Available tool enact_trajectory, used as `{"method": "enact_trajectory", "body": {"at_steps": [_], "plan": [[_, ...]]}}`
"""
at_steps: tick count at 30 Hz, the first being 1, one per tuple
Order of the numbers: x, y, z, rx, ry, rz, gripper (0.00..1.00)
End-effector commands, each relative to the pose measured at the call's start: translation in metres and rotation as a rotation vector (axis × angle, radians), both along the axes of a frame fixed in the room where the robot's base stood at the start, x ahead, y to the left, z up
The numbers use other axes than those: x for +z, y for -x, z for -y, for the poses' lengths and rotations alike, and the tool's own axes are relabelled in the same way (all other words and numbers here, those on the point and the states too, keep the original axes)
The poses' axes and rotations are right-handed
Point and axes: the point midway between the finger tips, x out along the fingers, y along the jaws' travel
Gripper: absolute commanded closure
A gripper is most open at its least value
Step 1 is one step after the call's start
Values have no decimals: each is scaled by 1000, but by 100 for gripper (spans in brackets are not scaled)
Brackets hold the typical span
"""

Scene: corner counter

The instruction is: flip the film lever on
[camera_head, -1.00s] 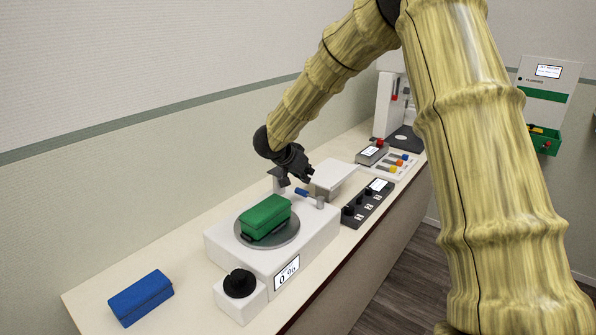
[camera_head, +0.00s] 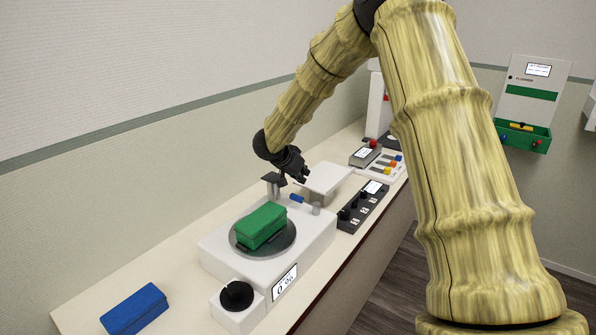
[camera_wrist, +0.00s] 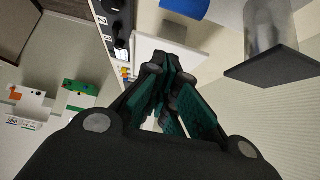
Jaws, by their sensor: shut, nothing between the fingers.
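A short blue-tipped lever (camera_head: 297,199) sits at the back right of a white turntable machine (camera_head: 215,252). No readable label marks it as the film lever. A blue shape (camera_wrist: 184,8), likely its handle, shows at the top edge in the wrist view. My gripper (camera_head: 302,178) is shut and empty, above and slightly behind the blue lever, by the white block's near left end. Its closed fingers (camera_wrist: 165,65) show in the wrist view, with no visible contact with the lever. A green box (camera_head: 262,226) lies on the machine's round plate (camera_head: 287,240).
A dark plate on a post (camera_head: 273,180) stands just left of my gripper. A white block (camera_head: 328,178) is close on its right. A black switch strip (camera_head: 360,207) lies along the front edge. A black knob (camera_head: 237,296) and a blue box (camera_head: 134,308) are nearer.

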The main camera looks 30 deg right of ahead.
Motion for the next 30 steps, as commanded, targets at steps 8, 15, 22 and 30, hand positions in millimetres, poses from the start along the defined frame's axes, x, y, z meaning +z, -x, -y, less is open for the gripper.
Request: {"method": "enact_trajectory", "body": {"at_steps": [8,15,22,30], "plan": [[-30,-12,26,2,1,-2,100],[-42,-7,13,5,1,-2,100],[-46,-1,-2,2,0,-1,100],[-48,0,-4,1,0,0,100]]}}
